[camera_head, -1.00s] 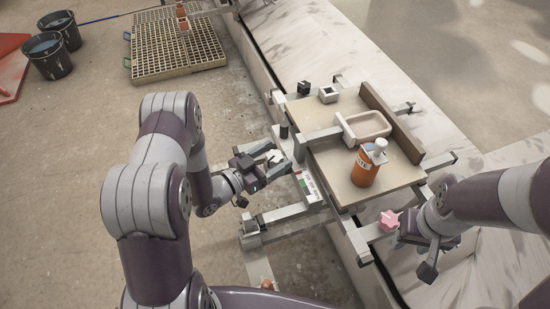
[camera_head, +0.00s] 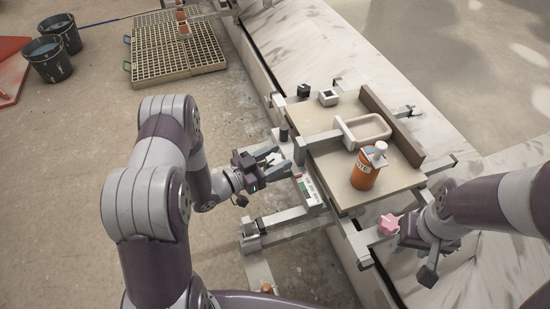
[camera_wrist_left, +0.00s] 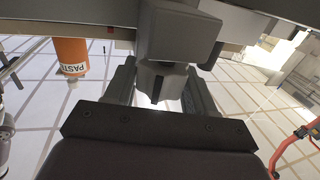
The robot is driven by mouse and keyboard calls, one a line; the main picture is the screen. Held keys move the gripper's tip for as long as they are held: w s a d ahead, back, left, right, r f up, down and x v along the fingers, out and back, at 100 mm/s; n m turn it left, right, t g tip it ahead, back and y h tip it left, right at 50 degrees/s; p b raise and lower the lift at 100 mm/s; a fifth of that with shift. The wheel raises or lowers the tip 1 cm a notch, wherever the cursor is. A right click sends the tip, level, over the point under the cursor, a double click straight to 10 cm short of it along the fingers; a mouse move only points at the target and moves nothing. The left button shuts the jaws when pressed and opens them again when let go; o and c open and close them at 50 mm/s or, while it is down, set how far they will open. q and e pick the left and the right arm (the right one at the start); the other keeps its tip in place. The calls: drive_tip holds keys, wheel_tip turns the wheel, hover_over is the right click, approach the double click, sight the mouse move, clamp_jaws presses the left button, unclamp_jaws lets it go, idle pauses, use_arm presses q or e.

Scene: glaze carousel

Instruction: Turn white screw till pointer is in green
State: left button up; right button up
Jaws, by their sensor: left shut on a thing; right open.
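My left gripper (camera_head: 271,160) is at the left side of the fixture, its fingers closed around a pale grey-white part that I take for the white screw (camera_wrist_left: 160,82). The wrist view shows this part between the two fingers, below a larger grey block (camera_wrist_left: 178,35); the fingers hide much of it. A scale strip (camera_head: 309,190) with a green patch and dark lettering lies just right of the gripper. I cannot make out the pointer. My right gripper (camera_head: 402,236) is open, beside a pink star-shaped knob (camera_head: 388,224).
An orange bottle (camera_head: 365,170) with a white top stands on the beige board (camera_head: 340,190), near a beige tray (camera_head: 388,128). It also shows in the wrist view (camera_wrist_left: 72,55). Metal rails surround the board. A slatted pallet (camera_head: 170,45) and black buckets (camera_head: 47,60) stand at upper left.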

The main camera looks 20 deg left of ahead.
use_arm(q)
drive_tip(key=m+g+h, duration=0.3)
drive_tip(key=g, duration=0.1)
drive_tip(key=shift+m+g+h, duration=0.3)
drive_tip(key=shift+m+g, duration=0.1)
drive_tip(key=shift+m+g+h+b, duration=0.45)
drive_tip(key=shift+m+g, duration=0.5)
drive_tip(key=shift+g, duration=0.45)
drive_tip(key=shift+m+g+h+b, duration=0.2)
drive_tip(key=shift+m+g+h, duration=0.35)
drive_tip(key=shift+m+g, duration=0.65)
drive_tip(key=shift+s+g, duration=0.1)
drive_tip(key=shift+g, duration=0.2)
drive_tip(key=o, duration=1)
drive_tip(key=shift+c, duration=0.2)
drive_tip(key=s+a+p, duration=0.1)
drive_tip(key=a+p, duration=0.1)
drive_tip(key=a, duration=1)
drive_tip(key=shift+s+a, duration=0.3)
drive_tip(key=shift+s, duration=0.05)
